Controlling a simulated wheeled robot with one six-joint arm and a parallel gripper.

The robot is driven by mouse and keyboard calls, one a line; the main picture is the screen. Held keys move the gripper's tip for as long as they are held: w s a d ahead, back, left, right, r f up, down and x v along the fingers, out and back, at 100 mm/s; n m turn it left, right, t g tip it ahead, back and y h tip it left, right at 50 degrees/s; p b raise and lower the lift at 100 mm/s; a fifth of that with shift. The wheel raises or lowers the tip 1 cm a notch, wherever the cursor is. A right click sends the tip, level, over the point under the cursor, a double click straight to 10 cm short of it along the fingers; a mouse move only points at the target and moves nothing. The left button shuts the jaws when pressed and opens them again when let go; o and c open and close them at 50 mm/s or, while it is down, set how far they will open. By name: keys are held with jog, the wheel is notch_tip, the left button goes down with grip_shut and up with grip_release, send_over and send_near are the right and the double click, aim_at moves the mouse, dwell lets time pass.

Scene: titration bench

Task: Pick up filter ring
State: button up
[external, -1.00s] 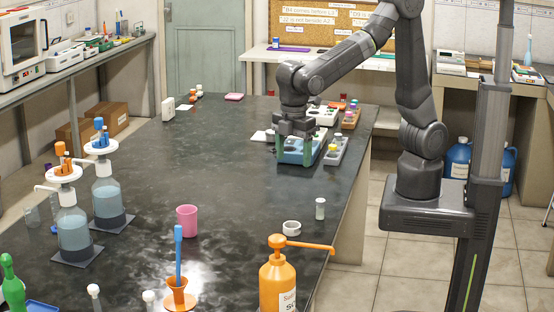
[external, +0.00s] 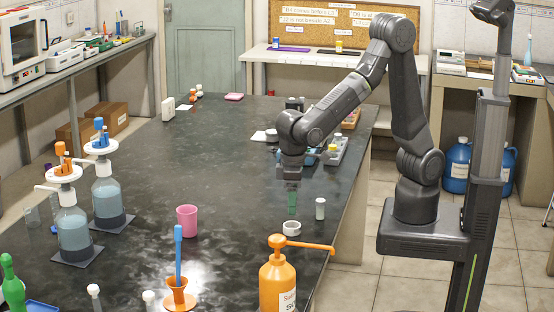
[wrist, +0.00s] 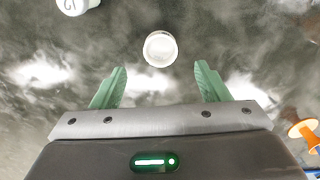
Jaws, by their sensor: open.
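The filter ring (external: 291,228) is a small white round ring lying on the dark bench, toward the bench's right edge. In the wrist view the ring (wrist: 160,48) sits ahead of the fingertips, about centred between them. My gripper (external: 292,212) points down just above and behind the ring in the external view. In the wrist view its two green fingers (wrist: 160,84) are spread wide apart with nothing between them.
A small white-capped vial (external: 320,208) stands right of the ring; a white cap marked with a number (wrist: 72,5) shows in the wrist view. A pink cup (external: 187,220) stands left. An orange pump bottle (external: 278,285) and an orange funnel (external: 180,294) are in front.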

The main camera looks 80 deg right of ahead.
aim_at(292, 222)
jog(key=shift+f+p, duration=0.35)
jog(key=shift+f, duration=3.35)
jog(key=c, duration=1.1)
